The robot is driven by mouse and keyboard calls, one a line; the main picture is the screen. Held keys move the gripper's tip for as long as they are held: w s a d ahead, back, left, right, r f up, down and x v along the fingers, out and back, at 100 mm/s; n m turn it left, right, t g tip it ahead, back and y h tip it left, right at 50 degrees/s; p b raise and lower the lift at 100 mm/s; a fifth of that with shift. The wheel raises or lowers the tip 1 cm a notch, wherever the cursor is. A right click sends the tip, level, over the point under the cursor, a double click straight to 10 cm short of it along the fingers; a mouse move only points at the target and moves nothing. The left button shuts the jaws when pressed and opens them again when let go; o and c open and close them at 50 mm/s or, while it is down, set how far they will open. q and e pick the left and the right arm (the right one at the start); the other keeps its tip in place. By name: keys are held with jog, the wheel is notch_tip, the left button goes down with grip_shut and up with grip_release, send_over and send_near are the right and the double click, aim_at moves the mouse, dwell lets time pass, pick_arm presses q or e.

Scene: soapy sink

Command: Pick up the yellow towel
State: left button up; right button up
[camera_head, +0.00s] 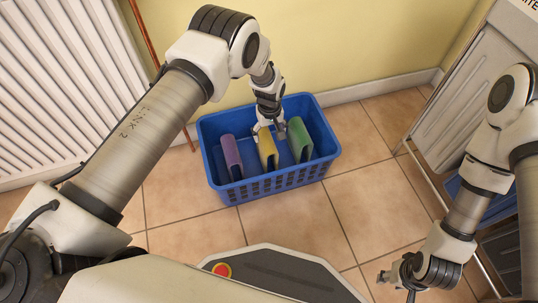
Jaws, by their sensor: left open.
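The yellow towel (267,158) stands folded and upright inside a blue plastic basket (230,193) on the floor, between a purple towel (231,160) and a green towel (300,142). My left gripper (270,135) is open and points down at the top of the yellow towel from the far side. Its fingers partly cover the towel's upper end; I cannot tell whether they touch it. My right gripper (397,285) is low at the right, outside the basket. It looks open and empty, with its fingertips apart.
The basket stands on a tiled floor (370,205) near the yellow wall (350,40). A white radiator (70,80) is at the left. A grey ribbed unit (465,80) on a metal frame stands at the right. Floor between the basket and my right arm is clear.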

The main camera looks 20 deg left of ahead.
aim_at(267, 144)
pick_arm(q)
jog(key=f+b, duration=0.1)
jog(key=f, duration=0.1)
jog(key=f+b, duration=0.2)
jog(key=f, duration=0.1)
jog(key=a+f+b, duration=0.1)
jog(key=f, duration=0.1)
jog(key=shift+f+b, duration=0.3)
jog(key=shift+r, duration=0.15)
jog(key=c, duration=1.3)
